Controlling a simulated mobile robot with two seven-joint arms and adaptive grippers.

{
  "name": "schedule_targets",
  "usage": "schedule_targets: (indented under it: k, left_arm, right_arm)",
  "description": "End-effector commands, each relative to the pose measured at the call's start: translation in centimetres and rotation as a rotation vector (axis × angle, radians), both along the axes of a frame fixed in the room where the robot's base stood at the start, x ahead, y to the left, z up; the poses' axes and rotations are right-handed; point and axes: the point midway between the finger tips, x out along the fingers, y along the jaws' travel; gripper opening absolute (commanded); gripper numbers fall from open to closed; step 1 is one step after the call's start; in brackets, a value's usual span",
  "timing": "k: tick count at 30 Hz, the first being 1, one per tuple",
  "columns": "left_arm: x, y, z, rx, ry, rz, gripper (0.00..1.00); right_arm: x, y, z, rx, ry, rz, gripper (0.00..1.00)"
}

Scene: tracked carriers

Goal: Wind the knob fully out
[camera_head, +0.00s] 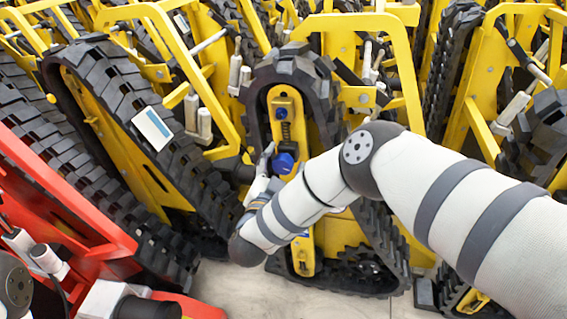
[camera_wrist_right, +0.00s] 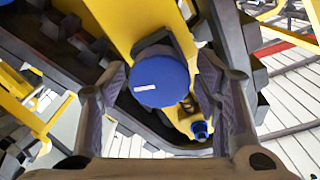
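The blue knob (camera_head: 285,162) sits on the yellow side plate (camera_head: 305,238) of a tracked carrier, near the middle of the head view. In the right wrist view the knob (camera_wrist_right: 160,82) is large, with a short pale mark on its round face. My right gripper (camera_head: 273,165) is at the knob. In the wrist view its two fingers stand to the left and right of the knob, with a narrow gap showing on each side, so it looks open around it. My left gripper is not in view.
A smaller blue part (camera_head: 282,113) sits higher on the same plate; a small blue part (camera_wrist_right: 200,130) also shows in the wrist view. Black tracks (camera_head: 130,110) and yellow frames (camera_head: 400,60) crowd both sides. A red frame (camera_head: 60,190) stands at left. Pale floor (camera_head: 245,290) shows below.

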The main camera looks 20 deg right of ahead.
Motion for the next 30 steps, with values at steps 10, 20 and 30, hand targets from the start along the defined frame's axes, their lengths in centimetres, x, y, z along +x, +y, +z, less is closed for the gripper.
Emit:
schedule_targets:
  k: [10,20,30]
  left_arm:
    - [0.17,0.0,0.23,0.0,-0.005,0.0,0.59]
    - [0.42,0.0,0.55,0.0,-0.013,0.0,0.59]
    - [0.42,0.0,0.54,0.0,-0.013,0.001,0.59]
  right_arm:
    - [0.0,0.12,0.17,-0.029,0.017,0.002,0.11]
    - [-0.02,0.08,-0.04,-0.125,0.086,0.0,0.11]
    - [-0.02,0.08,-0.03,-0.125,0.085,0.0,0.59]
